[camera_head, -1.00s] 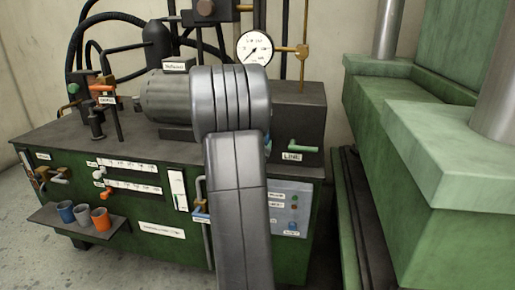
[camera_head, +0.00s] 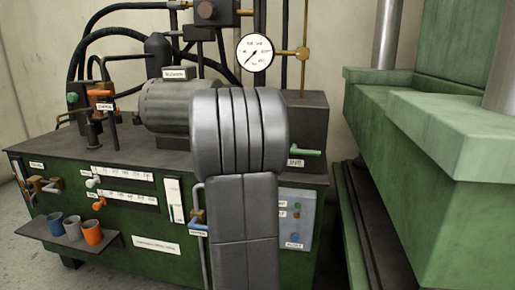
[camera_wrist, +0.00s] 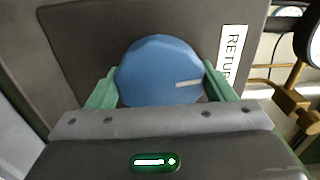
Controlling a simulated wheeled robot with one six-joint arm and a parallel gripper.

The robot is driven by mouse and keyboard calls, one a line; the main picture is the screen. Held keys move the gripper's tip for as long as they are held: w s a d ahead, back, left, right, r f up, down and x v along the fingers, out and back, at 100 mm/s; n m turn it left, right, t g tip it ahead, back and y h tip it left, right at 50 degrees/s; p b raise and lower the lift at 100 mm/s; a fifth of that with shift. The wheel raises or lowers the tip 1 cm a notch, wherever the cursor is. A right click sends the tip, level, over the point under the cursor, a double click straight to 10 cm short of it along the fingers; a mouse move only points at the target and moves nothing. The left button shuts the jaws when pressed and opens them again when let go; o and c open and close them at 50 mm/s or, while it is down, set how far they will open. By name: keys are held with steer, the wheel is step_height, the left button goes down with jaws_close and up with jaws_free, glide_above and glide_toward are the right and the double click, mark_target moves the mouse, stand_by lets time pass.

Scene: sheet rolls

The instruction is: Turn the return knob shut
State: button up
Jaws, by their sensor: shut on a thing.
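The return knob (camera_wrist: 160,72) is a blue round knob with a pale mark on its right side, seen in the wrist view on a dark face. In the head view my arm hides the knob and the gripper.
A dark block with a green lever (camera_head: 307,152) stands right of my arm. A pressure gauge (camera_head: 255,52) is above it. Brass piping (camera_wrist: 290,98) runs close at the right in the wrist view. A green press (camera_head: 450,130) stands at right. Cups sit on a shelf (camera_head: 110,240) at lower left.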

steer(key=shift+f+m+b, duration=0.3)
steer(key=shift+m+b, duration=0.15)
steer(key=shift+m, duration=0.35)
steer(key=o, duration=0.9)
steer(key=shift+o, duration=0.4)
steer(key=shift+r, duration=0.15)
steer(key=shift+s+r, duration=0.1)
steer(key=s+a+p, duration=0.1)
steer(key=s+a, duration=0.1)
steer(key=s, duration=1.1)
steer(key=shift+s+a+p, duration=0.25)
steer(key=shift+a+p, duration=0.05)
